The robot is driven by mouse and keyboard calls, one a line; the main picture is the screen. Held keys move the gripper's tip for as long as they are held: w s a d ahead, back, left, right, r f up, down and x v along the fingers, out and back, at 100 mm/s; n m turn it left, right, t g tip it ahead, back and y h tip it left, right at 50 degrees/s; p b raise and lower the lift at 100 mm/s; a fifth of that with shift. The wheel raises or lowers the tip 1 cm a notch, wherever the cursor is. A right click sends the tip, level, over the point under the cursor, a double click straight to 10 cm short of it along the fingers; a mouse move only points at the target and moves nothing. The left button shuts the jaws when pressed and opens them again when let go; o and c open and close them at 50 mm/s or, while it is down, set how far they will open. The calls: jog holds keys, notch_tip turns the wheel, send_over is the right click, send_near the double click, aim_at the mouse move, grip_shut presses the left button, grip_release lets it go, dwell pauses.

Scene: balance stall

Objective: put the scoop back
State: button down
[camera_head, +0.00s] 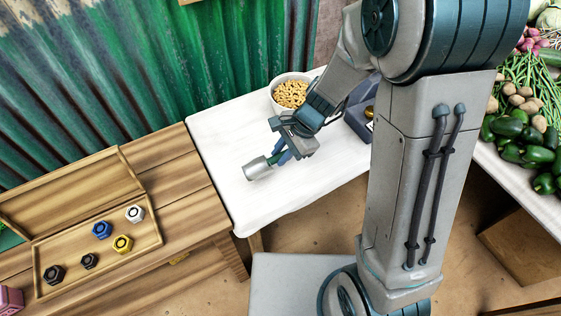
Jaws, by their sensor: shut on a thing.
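The scoop (258,169) has a pale metal cup and a blue-green handle, partly hidden by my gripper. My gripper (284,148) is shut on the scoop's handle, with the cup pointing to the lower left. Gripper and scoop are over the white-topped table (225,133); I cannot tell whether the scoop touches the cloth. A white bowl (274,105) of pale brown nuts or beans stands behind my gripper, partly hidden by my arm.
A dark box (357,122) with a brass-coloured piece stands right of my gripper, partly behind my arm. An open wooden case (148,249) with several hexagonal weights lies on the wooden table at left. Vegetables (515,140) fill a stall at right. The white cloth's front left is clear.

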notch_tip(320, 180, down, 4)
jog(key=shift+f+b, duration=0.1)
jog(key=shift+b, duration=0.4)
jog(key=c, duration=1.3)
grip_release()
